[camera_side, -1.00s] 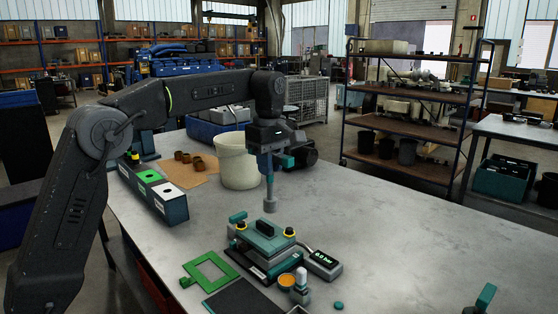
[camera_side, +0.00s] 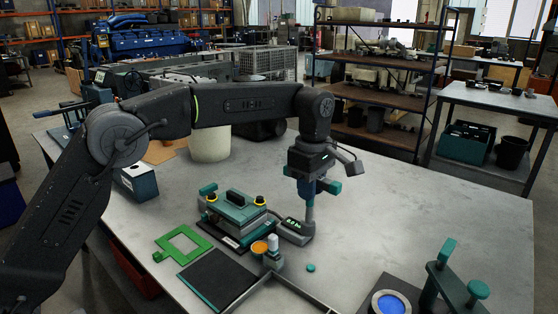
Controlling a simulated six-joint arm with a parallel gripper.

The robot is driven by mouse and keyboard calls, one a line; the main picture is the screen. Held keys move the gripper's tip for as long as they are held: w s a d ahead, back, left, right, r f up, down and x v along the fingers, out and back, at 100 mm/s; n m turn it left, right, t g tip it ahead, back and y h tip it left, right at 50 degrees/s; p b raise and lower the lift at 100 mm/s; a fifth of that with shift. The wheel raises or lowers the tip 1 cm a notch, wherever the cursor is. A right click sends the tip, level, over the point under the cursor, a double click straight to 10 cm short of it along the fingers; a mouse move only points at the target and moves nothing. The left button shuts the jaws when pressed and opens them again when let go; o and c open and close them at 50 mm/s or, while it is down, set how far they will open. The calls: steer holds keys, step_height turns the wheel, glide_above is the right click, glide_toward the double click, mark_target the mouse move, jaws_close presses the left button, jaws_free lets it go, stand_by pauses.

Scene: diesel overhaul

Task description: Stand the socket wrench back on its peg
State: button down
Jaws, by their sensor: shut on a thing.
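My gripper (camera_side: 306,184) is above the middle right of the bench, pointing down. It is shut on the socket wrench (camera_side: 307,214), which hangs upright with its grey shaft and socket end down and teal handle parts at the jaws. The lower end shows at the right edge of the small display box (camera_side: 294,229); I cannot tell whether they touch or how high the wrench is above the bench. The peg cannot be made out for certain. A small upright post (camera_side: 272,246) stands to the left of the wrench, and a teal stand (camera_side: 437,281) is at the front right.
A teal fixture with yellow knobs (camera_side: 235,212) stands left of the wrench. A green frame (camera_side: 183,243), a dark mat (camera_side: 219,276) and a small teal disc (camera_side: 311,268) lie in front. A cream bucket (camera_side: 209,143) stands behind.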

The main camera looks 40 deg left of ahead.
mark_target(314, 225)
steer(key=shift+d+f, duration=0.5)
steer(key=shift+d, duration=0.3)
steer(key=shift+f, duration=3.65)
steer(key=shift+f, duration=1.15)
steer(key=shift+c, duration=1.9)
jaws_free()
steer(key=shift+r, duration=4.45)
